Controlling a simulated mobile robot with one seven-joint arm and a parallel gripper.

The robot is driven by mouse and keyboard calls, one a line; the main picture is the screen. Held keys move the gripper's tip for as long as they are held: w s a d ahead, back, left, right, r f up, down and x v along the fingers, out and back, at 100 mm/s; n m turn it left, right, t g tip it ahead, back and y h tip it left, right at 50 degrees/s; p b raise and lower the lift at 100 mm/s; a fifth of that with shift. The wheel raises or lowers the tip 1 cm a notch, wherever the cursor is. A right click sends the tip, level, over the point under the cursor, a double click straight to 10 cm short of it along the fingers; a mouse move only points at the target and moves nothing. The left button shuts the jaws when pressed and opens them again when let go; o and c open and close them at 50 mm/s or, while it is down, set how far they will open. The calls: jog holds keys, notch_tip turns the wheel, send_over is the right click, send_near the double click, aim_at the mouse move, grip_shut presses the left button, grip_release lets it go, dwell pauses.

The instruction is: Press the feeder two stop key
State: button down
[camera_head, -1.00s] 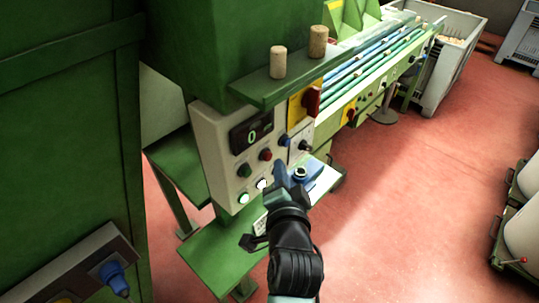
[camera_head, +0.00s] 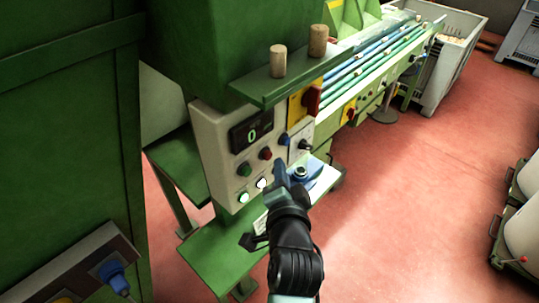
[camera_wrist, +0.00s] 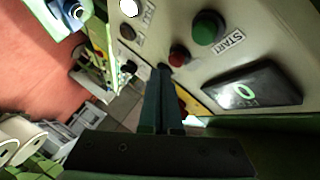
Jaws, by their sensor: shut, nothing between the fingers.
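The pale control panel (camera_head: 217,150) carries a display reading 0 (camera_head: 251,134), a green button (camera_head: 244,170), a red button (camera_head: 265,154) and two lit white buttons, one of them (camera_head: 262,183) nearest my gripper. My gripper (camera_head: 280,166) is shut and empty, its tips close to the panel's lower right part. In the wrist view the shut fingers (camera_wrist: 164,72) point at the panel just beside the red button (camera_wrist: 179,55). The green button (camera_wrist: 208,28) there has a START label. I cannot read which key is feeder two stop, nor tell whether the tips touch the panel.
A blue knob (camera_head: 284,140) and a black selector (camera_head: 305,145) sit right of the red button. A red rotary switch (camera_head: 312,100) on yellow is above. A green shelf (camera_head: 270,92) with two corks overhangs the panel. Red floor (camera_head: 420,190) is clear to the right.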

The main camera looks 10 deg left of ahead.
dwell(0.8)
jog(key=shift+w+a, duration=0.25)
jog(key=shift+a, duration=0.1)
jog(key=shift+w+a+p, duration=0.3)
jog(key=shift+a+p, duration=0.05)
jog(key=shift+p, duration=0.05)
dwell(0.7)
jog(key=shift+s+d, duration=0.55)
jog(key=shift+d, duration=0.15)
jog(key=shift+s+d+b, duration=0.25)
jog(key=shift+s+d, duration=0.5)
jog(key=shift+d, duration=0.3)
jog(key=shift+s+d+b, duration=0.25)
jog(key=shift+s+d, duration=0.45)
jog(key=shift+d, duration=0.3)
